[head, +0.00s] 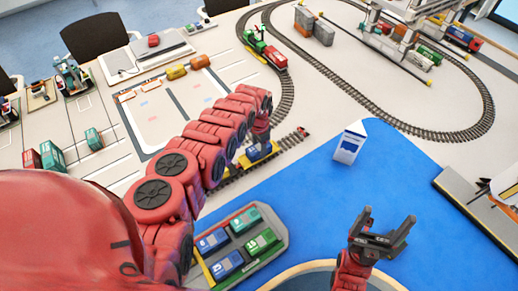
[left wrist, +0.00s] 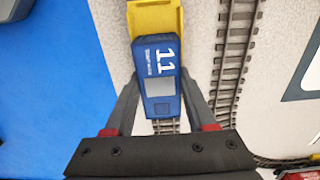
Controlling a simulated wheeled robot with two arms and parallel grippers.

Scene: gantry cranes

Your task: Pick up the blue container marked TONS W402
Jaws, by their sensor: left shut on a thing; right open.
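My left gripper (head: 259,137) is shut on a blue block (head: 257,152), one finger on each side in the left wrist view. There the blue block (left wrist: 158,62) shows a large white "11" and small lettering I cannot read, with a yellow wagon part (left wrist: 154,18) just beyond it. I cannot tell if the block is clear of the wagon. Two blue containers (head: 212,241) (head: 226,264) sit on the barge (head: 276,217) with green ones; their markings are too small to read. My right gripper (head: 379,235) is open and empty above the blue area.
A white-and-blue box (head: 349,146) stands at the corner of the blue area (head: 390,180). A gantry crane (head: 395,35) stands at the back right. The blue area's middle is clear.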

